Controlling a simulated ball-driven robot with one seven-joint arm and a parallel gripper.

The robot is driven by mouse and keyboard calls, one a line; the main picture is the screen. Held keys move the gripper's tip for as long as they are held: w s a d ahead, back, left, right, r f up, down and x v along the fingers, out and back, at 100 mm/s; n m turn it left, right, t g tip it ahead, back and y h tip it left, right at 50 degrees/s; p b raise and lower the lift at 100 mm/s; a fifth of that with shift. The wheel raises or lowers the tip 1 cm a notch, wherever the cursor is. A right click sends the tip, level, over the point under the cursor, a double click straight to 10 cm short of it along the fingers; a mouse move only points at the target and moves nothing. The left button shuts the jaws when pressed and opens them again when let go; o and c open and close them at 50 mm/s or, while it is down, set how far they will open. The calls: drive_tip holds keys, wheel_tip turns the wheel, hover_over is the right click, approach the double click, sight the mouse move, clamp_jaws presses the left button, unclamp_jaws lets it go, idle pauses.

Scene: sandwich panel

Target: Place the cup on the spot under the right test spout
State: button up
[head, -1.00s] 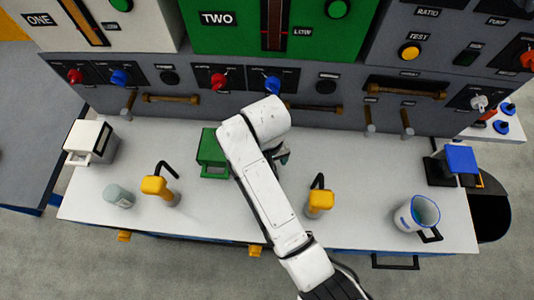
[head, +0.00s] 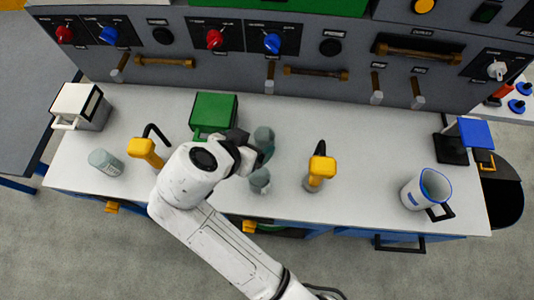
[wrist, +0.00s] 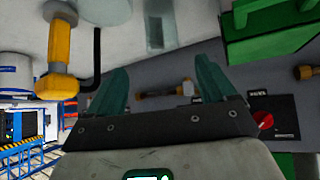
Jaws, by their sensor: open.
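A grey-green cylinder, which I take to be the cup (head: 105,162), stands upright near the left end of the white counter. My gripper (head: 262,160) is open and empty over the middle of the counter, in front of the green box and well to the right of the cup. Its two teal fingers show spread apart in the wrist view (wrist: 160,88). Two thin spouts hang from the right part of the panel, a left one (head: 376,85) and a right spout (head: 417,90). I cannot make out a marked spot below them.
Two yellow-handled taps (head: 147,150) (head: 321,168) stand on the counter. A green box (head: 213,110) is at the back, a white box (head: 82,104) at the far left. A blue-rimmed jug (head: 428,188) stands at the right. The counter (head: 365,150) is clear between the right tap and jug.

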sight(269, 134)
drive_tip(key=shift+m, duration=0.3)
drive_tip(key=shift+a+p+x, duration=0.15)
drive_tip(key=shift+p+x, duration=0.15)
drive_tip(key=shift+x, duration=2.3)
drive_tip(key=shift+a+p+x, duration=0.15)
drive_tip(key=shift+p+x, duration=0.15)
drive_tip(key=shift+x, duration=2.3)
drive_tip(key=shift+f, duration=0.1)
drive_tip(key=c, duration=1.5)
drive_tip(key=shift+o, duration=0.2)
